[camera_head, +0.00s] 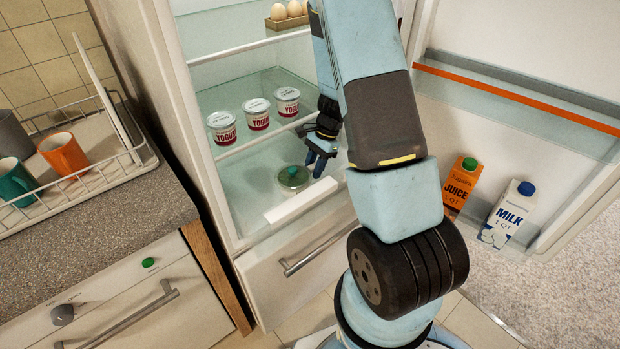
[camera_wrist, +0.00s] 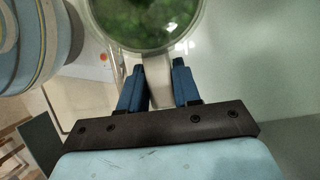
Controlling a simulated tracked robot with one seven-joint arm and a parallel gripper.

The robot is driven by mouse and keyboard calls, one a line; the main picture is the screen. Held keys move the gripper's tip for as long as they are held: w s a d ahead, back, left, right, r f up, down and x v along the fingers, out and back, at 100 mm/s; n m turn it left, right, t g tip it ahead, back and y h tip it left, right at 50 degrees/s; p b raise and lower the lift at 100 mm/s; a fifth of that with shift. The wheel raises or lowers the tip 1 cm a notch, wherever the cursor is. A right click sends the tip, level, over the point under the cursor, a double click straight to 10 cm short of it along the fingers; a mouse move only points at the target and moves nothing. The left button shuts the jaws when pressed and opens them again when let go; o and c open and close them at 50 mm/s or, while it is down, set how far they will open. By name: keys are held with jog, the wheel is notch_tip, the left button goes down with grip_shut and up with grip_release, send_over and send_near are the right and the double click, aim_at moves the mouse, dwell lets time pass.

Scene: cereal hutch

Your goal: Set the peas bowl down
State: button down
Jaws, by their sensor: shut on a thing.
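The peas bowl (camera_head: 293,177) is round, with green contents, and is at the lower glass shelf of the open fridge. It also shows in the wrist view (camera_wrist: 143,20), cut off by the top edge, full of green peas under a clear, shiny top. My gripper (camera_head: 320,158) is beside the bowl, to its upper right in the head view. In the wrist view my gripper's blue fingers (camera_wrist: 157,68) are shut on a pale strip at the bowl's near side, which looks like its handle. I cannot tell whether the bowl's base touches the shelf.
Several yogurt cups (camera_head: 256,111) stand behind the bowl. An egg tray (camera_head: 288,21) is on the shelf above. The open fridge door holds a juice carton (camera_head: 459,187) and a milk carton (camera_head: 507,214). A dish rack (camera_head: 70,198) stands on the counter at left.

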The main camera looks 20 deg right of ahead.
jog(key=shift+f, duration=2.45)
jog(key=c, duration=0.8)
grip_release()
jog(key=shift+r, duration=0.1)
